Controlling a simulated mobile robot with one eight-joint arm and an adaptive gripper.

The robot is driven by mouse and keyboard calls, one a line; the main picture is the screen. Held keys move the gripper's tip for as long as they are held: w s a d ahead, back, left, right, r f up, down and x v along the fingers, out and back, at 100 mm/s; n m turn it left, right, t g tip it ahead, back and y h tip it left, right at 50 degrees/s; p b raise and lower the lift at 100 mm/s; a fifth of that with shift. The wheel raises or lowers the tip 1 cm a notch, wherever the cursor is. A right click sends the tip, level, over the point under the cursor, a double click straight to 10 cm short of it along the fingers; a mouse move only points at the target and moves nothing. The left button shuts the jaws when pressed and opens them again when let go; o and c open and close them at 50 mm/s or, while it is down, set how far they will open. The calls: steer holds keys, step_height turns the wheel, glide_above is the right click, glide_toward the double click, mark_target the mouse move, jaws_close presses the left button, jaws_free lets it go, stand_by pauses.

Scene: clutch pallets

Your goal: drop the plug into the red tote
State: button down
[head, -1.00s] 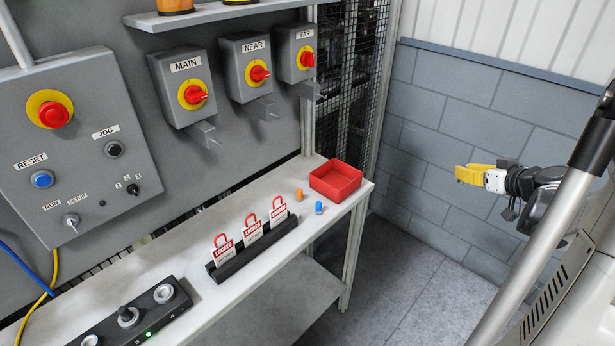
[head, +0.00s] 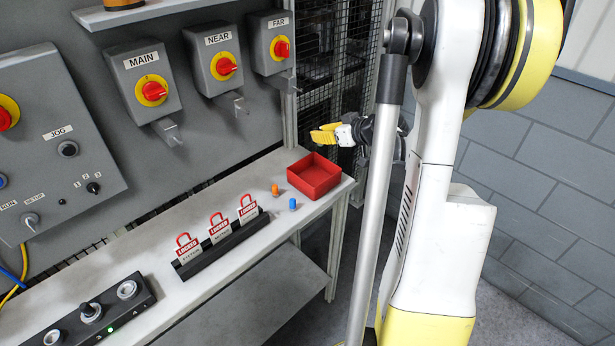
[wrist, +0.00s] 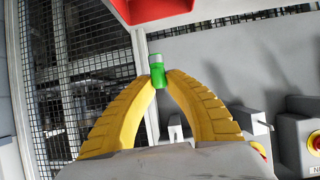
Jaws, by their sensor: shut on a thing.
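The red tote (head: 315,170) sits at the right end of the grey bench, open at the top with a bare floor showing. It also shows at the top edge of the wrist view (wrist: 155,12). My gripper (head: 320,134) is up above the tote in the head picture. In the wrist view its yellow fingers (wrist: 158,82) are shut on a green plug (wrist: 155,92) with a grey end, held at the tips. The green plug cannot be made out in the head view.
An orange plug (head: 275,190) and a blue plug (head: 293,204) stand on the bench (head: 235,190) beside the tote. A black rack (head: 225,243) with red "LOCKED" tags is nearer. Isolator boxes (head: 215,60) hang on the panel behind. Wire mesh (head: 335,70) stands beyond the tote.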

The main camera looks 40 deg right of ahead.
steer(key=shift+f+b, duration=1.75)
steer(key=shift+f, duration=0.95)
steer(key=c, duration=1.4)
jaws_free()
steer(key=shift+o, duration=0.2)
steer(key=shift+s+r, duration=0.1)
steer(key=shift+s, duration=0.05)
steer(key=v, duration=1.1)
steer(key=shift+s+r, duration=0.2)
steer(key=shift+s, duration=0.15)
steer(key=s+a+g+y, duration=0.15)
steer(key=a+g, duration=0.35)
steer(key=a, duration=2.2)
steer(key=s+a+h, duration=0.2)
steer(key=s+a, duration=0.5)
steer(key=s, duration=0.1)
steer(key=shift+a, duration=0.35)
